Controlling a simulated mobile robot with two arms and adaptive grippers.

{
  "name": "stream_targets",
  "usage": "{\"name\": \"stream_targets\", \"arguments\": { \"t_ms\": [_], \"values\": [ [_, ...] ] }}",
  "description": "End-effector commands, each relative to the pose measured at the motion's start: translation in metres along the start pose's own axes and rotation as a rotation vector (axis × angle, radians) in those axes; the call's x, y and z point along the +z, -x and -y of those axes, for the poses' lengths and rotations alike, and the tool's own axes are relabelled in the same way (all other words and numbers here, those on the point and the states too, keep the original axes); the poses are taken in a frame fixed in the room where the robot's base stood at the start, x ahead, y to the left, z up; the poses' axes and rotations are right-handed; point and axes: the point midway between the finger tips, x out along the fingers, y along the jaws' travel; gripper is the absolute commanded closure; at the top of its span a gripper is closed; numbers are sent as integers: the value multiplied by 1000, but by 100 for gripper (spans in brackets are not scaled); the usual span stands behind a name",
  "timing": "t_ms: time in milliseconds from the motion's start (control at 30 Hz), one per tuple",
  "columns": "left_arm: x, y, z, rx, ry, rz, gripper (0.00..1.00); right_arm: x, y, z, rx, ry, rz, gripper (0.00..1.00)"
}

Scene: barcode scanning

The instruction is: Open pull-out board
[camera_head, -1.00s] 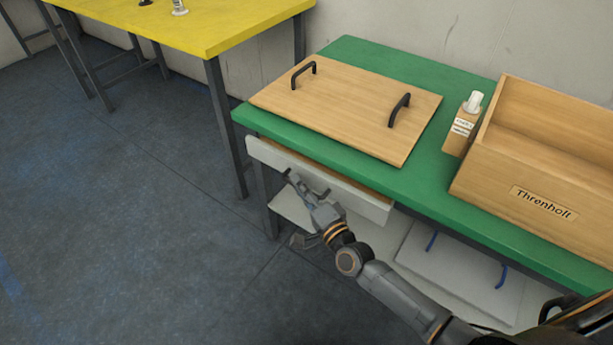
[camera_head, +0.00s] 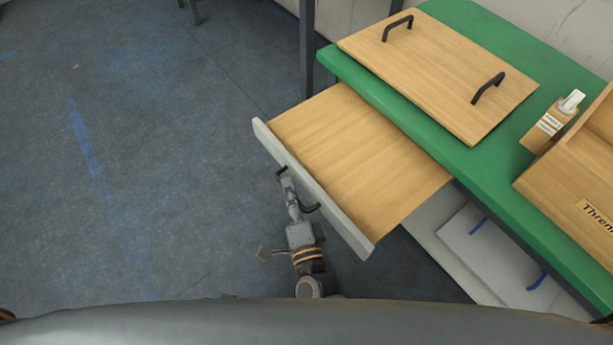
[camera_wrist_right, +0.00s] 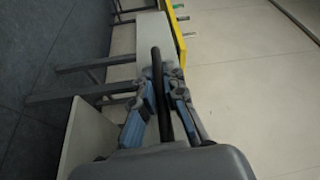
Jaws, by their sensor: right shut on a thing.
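The pull-out board (camera_head: 360,150) is a wooden panel with a white front edge. It sticks well out from under the green table top (camera_head: 465,150) in the head view. A dark bar handle (camera_head: 310,209) is on its white front. My right gripper (camera_head: 286,178) is at this handle. In the right wrist view my right gripper (camera_wrist_right: 164,100) is shut on the dark handle (camera_wrist_right: 158,75), with a finger on each side. My left gripper is not in view.
A white board with blue handles (camera_head: 490,250) sits below. The floor at left is clear.

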Motion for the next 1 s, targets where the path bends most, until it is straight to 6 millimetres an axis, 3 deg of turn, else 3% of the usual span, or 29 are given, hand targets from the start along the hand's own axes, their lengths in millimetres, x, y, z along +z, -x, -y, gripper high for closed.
{"name": "stream_targets", "arguments": {
  "t_ms": [500,533,633,1000],
  "values": [
    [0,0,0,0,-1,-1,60,8,4,0,2,1,-1,100],
    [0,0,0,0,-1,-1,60,8,4,0,2,1,-1,83],
    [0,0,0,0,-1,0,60,8,4,0,2,1,-1,66],
    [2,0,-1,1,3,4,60,8,9,1,1,1,0,66]
  ]
}}
